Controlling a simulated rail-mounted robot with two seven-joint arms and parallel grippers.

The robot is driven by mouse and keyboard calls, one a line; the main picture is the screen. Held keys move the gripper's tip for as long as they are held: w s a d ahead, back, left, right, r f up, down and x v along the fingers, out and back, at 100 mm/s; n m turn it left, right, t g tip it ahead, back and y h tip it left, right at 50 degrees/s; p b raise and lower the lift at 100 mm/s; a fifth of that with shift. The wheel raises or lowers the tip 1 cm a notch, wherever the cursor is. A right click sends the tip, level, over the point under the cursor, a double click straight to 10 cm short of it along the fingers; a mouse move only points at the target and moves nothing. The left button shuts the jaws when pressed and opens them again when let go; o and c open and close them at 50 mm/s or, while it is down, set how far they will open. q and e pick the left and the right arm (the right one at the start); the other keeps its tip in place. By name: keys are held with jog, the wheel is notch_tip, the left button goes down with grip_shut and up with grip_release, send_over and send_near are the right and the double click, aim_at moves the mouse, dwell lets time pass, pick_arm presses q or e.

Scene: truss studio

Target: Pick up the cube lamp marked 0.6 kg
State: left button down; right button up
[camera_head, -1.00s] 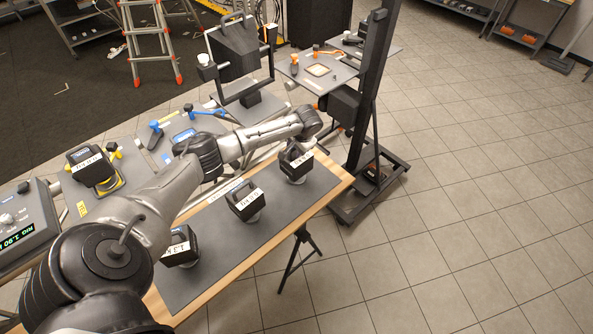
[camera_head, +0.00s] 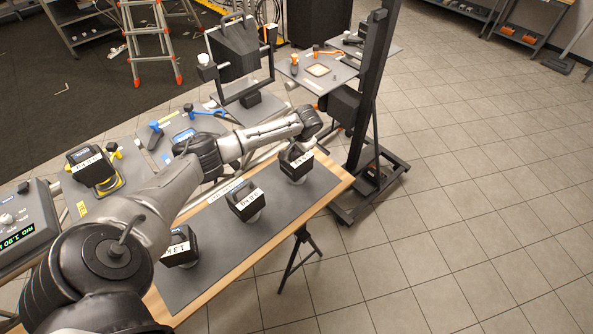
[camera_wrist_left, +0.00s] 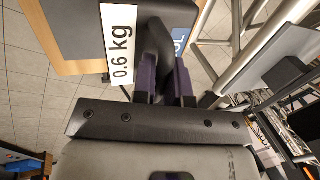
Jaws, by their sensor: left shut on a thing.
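The cube lamp marked 0.6 kg (camera_wrist_left: 80,28) is a black block with a white label and a dark handle. In the head view it is the black cube lamp (camera_head: 296,163) at the far right end of the dark mat, above a pale round base. My left gripper (camera_wrist_left: 166,82) is shut on its handle; the fingers sit on both sides of the handle in the left wrist view. In the head view the left gripper (camera_head: 296,146) is at the lamp's top, partly hidden by the wrist. I cannot tell any gap under the lamp. My right gripper is not in view.
Two similar black lamps, a middle one (camera_head: 245,203) and a near one (camera_head: 180,248), stand on the mat (camera_head: 215,240). A black upright post (camera_head: 368,90) rises just beyond the table's right end. A yellow-based device (camera_head: 92,168) stands left of my arm.

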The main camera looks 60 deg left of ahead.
pick_arm(q)
jog(key=shift+r, duration=0.25)
dwell(0.7)
